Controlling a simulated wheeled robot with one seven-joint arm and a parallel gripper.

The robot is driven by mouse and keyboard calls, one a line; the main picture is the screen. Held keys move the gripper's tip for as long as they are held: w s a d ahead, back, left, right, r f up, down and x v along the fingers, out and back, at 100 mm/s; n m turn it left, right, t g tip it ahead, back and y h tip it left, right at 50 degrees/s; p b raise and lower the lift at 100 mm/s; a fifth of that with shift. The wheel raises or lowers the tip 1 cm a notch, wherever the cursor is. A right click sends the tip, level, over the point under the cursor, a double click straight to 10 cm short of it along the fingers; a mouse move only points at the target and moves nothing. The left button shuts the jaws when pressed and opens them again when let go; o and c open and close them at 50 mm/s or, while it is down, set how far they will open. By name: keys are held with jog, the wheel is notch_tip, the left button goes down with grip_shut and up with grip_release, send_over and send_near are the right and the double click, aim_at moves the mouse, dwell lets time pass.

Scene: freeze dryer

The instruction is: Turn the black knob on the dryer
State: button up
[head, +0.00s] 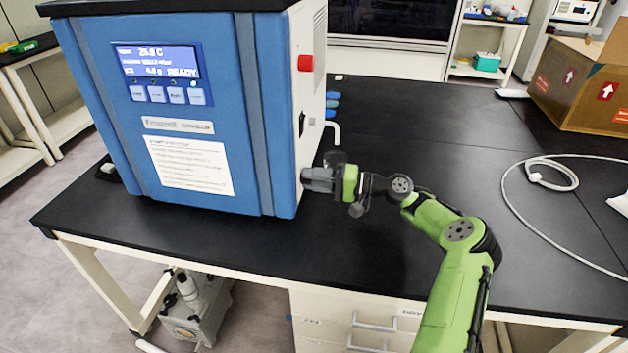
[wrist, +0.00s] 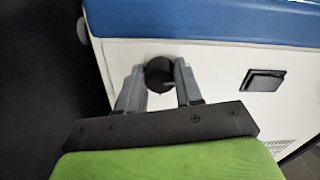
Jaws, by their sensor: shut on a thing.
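The freeze dryer (head: 215,110) is a blue and white box on the black bench, with a lit display on its front. Its black knob (wrist: 159,73) is round and sits on the white side panel in the wrist view. My gripper (wrist: 160,78) has its two grey fingers on either side of the knob, shut on it. In the head view my gripper (head: 318,178) is at the lower right side of the dryer, and its fingers and wrist hide the knob there.
A black rocker switch (wrist: 264,79) is on the same panel, right of the knob. A red button (head: 306,63) is higher on the dryer's side. A white cable (head: 510,200) and cardboard box (head: 580,90) lie at the right. The bench between is clear.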

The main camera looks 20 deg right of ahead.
jog(key=o, duration=1)
jog(key=shift+o, duration=0.2)
jog(key=shift+d, duration=0.1)
jog(key=p+v, duration=0.3)
jog(key=v, duration=1.2)
jog(key=shift+s+d, duration=0.25)
jog(key=shift+s, duration=0.05)
